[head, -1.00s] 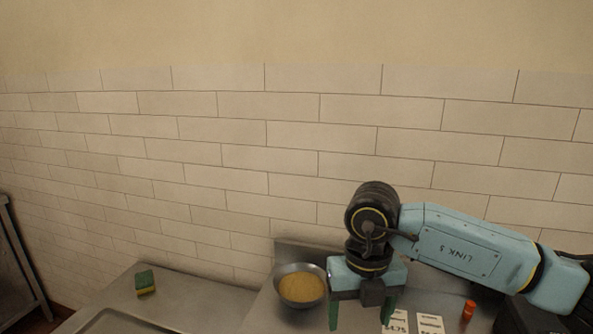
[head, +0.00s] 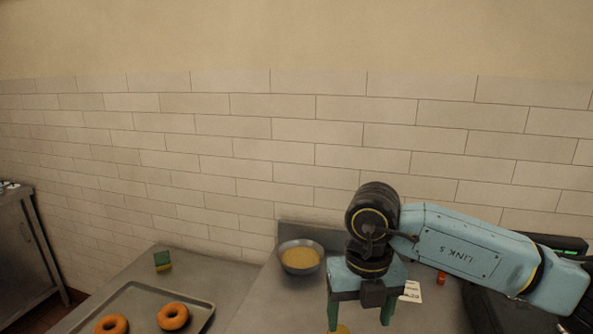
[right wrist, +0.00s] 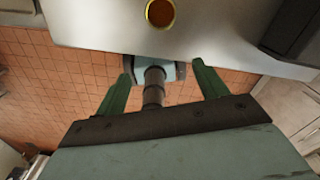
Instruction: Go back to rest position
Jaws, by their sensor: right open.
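My right gripper (head: 360,312) hangs downward in the head view, its two green fingers apart and nothing seen between them. It is in front of and to the right of the metal bowl (head: 287,268) in that view. The right wrist view shows the same gripper (right wrist: 162,75) with its fingers spread and empty, over the counter edge and the floor. My left gripper is in neither view.
A tray (head: 205,312) with two bagels (head: 173,317) and a green-yellow sponge (head: 162,261) are on the left counter.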

